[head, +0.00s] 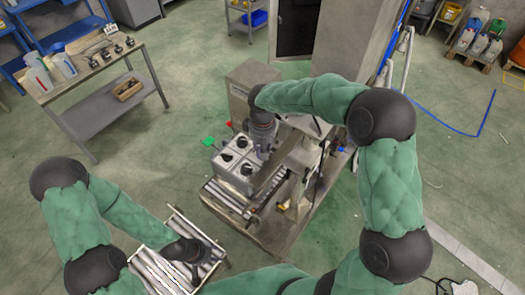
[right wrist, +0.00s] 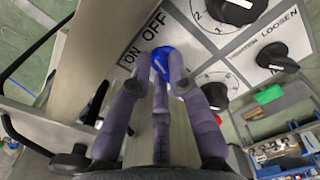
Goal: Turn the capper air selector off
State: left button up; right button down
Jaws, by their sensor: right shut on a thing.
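The capper air selector is a blue knob (right wrist: 163,60) on a white panel with ON and OFF labels (right wrist: 142,40), seen in the right wrist view. My right gripper (right wrist: 165,78) has its purple-grey fingers closed around this knob. Its pointer is mostly hidden by the fingers, so I cannot tell which label it faces. In the head view my right gripper (head: 263,150) reaches down at the control box (head: 223,172), and the blue knob is hidden. My left gripper (head: 187,250) is low over a rack of metal rollers (head: 160,268); its fingers are too small to read.
Black dial knobs (right wrist: 236,10) and a LOOSEN knob (right wrist: 276,57) sit close beside the selector. A grey metal beam (head: 285,150) crosses near the right gripper. A workbench (head: 80,75) stands at the far left, with open green floor between.

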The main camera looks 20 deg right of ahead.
jog(key=shift+s+f+m+b, duration=0.1)
jog(key=shift+m+b, duration=0.3)
jog(key=shift+m, duration=0.7)
jog(key=c, duration=1.2)
grip_release()
notch_tip(320, 180, up, 12)
jog(key=shift+r, duration=0.1)
